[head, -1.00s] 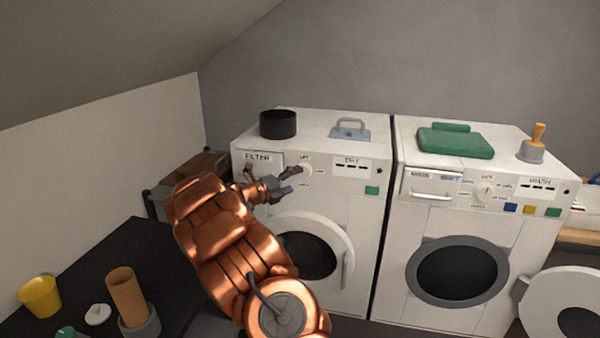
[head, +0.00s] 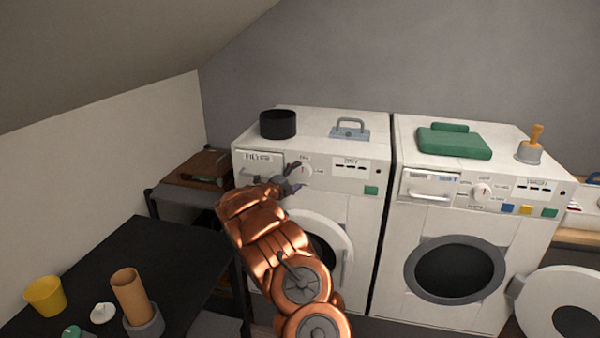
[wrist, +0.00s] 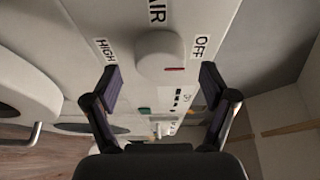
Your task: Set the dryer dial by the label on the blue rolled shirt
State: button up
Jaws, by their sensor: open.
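The dryer (head: 355,205) is the left white machine, marked DRY. Its round white dial (head: 304,171) is on the front panel, partly behind my gripper (head: 293,178). In the wrist view the dial (wrist: 158,52) stands ahead of my open fingers (wrist: 160,85), with one finger on each side and nothing gripped. HIGH is left of the dial, AIR above and OFF right. A red mark on the dial lies at its lower right edge, nearest OFF of these labels. Whether the fingers touch the dial I cannot tell. I see no blue rolled shirt or its label.
On the dryer stand a black pot (head: 278,124) and a blue-grey handled plate (head: 350,132). The washer (head: 470,225) is to the right, with a green folded cloth (head: 455,143) on top. A black table (head: 180,265) with small items is at left.

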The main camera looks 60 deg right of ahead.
jog(key=shift+d, duration=0.95)
jog(key=c, duration=1.2)
